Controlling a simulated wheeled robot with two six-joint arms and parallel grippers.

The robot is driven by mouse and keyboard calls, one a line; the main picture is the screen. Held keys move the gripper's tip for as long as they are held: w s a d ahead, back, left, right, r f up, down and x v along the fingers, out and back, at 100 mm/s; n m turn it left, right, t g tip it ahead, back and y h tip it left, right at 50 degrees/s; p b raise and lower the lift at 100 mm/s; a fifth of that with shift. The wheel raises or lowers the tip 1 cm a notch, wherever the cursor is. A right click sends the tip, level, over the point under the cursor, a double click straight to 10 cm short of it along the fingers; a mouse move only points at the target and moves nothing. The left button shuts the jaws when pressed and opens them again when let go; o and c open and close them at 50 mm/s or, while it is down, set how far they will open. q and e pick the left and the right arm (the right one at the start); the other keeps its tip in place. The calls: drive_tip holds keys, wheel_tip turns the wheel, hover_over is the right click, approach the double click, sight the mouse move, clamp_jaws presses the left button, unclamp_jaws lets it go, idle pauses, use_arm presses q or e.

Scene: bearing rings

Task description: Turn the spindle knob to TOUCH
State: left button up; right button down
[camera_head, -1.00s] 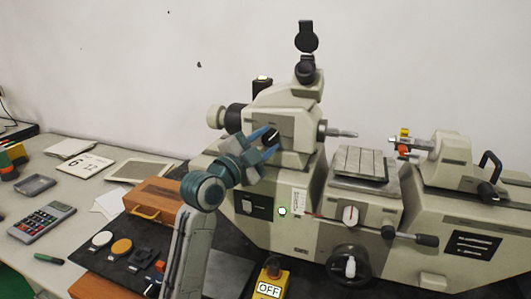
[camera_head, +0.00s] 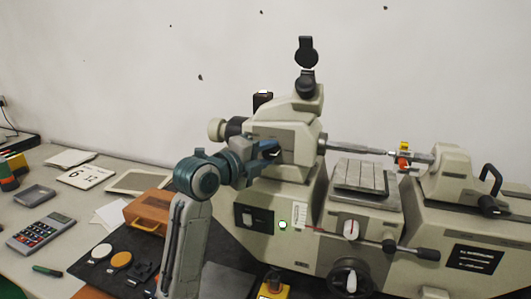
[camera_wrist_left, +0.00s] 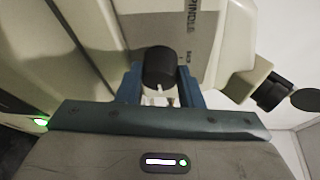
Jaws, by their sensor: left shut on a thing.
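The black spindle knob (camera_wrist_left: 158,68) sits on the front face of the cream machine headstock (camera_head: 300,132). In the left wrist view its white pointer mark points down, toward my gripper's palm. Printed lettering "SPINDLE" shows beside it, with a smaller word that looks like "BACK"; a TOUCH label cannot be made out. My left gripper (camera_head: 270,150) is shut on the knob, a blue finger on each side; it also shows in the left wrist view (camera_wrist_left: 160,95). In the head view the fingers hide most of the knob. The metal spindle (camera_head: 350,147) reaches far right toward the tailstock (camera_head: 450,172). My right gripper is out of view.
A lever (camera_head: 424,253), a white dial knob (camera_head: 351,229) and a handwheel (camera_head: 348,278) stick out of the machine's front.

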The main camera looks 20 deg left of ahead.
use_arm(q)
drive_tip(key=shift+f, duration=0.1)
idle(0.5)
drive_tip(key=o, duration=1)
drive_tip(key=shift+c, duration=0.2)
